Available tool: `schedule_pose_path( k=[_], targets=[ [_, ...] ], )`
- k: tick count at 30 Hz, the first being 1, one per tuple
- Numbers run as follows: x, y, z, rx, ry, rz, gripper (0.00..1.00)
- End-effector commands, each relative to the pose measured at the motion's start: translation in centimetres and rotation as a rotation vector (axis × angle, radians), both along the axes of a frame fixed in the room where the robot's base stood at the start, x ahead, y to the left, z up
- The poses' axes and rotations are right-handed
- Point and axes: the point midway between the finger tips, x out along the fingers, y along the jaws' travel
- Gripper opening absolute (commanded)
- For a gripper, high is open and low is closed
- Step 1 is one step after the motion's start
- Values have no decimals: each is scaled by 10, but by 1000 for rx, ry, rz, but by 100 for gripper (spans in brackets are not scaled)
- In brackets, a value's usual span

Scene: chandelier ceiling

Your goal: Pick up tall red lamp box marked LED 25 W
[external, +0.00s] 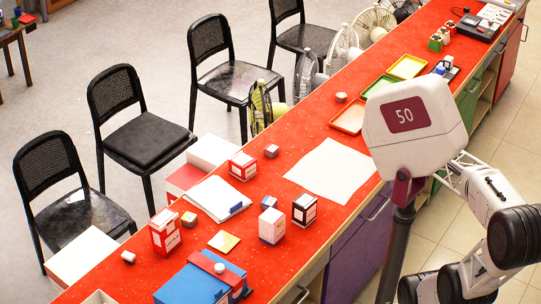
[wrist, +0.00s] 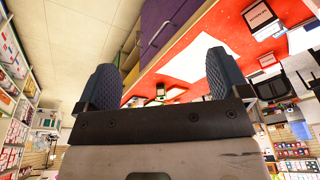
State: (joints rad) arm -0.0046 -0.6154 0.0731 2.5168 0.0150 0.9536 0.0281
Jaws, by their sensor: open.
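A tall red and white box (external: 165,232) stands upright on the red counter (external: 318,210), near the front left in the external view; its print is too small to read. My gripper (wrist: 161,84) is open and empty in the wrist view, its two dark ribbed fingers wide apart. The gripper cannot be made out in the external view, where my arm (external: 485,225) is at the right, well away from the red box. A box with a dark rim (wrist: 262,18) shows at the top right of the wrist view; I cannot tell which one.
Nearby stand a white and blue box (external: 272,226), a black, white and red box (external: 304,209) and a low red and white box (external: 242,166). A blue case (external: 200,284) lies in front. A white sheet (external: 330,170) lies flat.

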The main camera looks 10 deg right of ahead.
Motion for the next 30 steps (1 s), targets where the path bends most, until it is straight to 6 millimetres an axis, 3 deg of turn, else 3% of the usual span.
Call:
schedule_pose_path(
  k=[11, 30],
  targets=[
    [47, 52, 4, 149, 134, -44, 94],
    [134, 192, -1, 409, 468, -148, 94]
  ],
)
